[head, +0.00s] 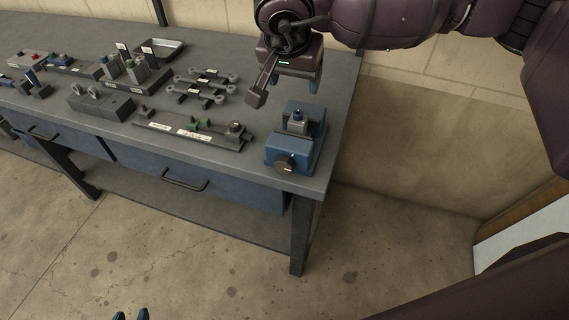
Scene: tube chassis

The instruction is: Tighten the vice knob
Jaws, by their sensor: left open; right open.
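A blue vice (312,146) stands near the right front corner of the grey bench. Its dark round knob (284,165) faces the front edge. A small grey-and-blue piece (297,124) sits upright between the vice jaws; I cannot tell how tightly it is held. My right gripper (294,82) is open and empty, pointing down above the bench just behind the vice, apart from vice and knob. My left gripper (131,315) shows only its blue fingertips at the bottom edge, open, low in front of the bench and far from the vice.
A long tray with labels and green parts (190,133) lies left of the vice. A wall stands behind. The floor in front is clear.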

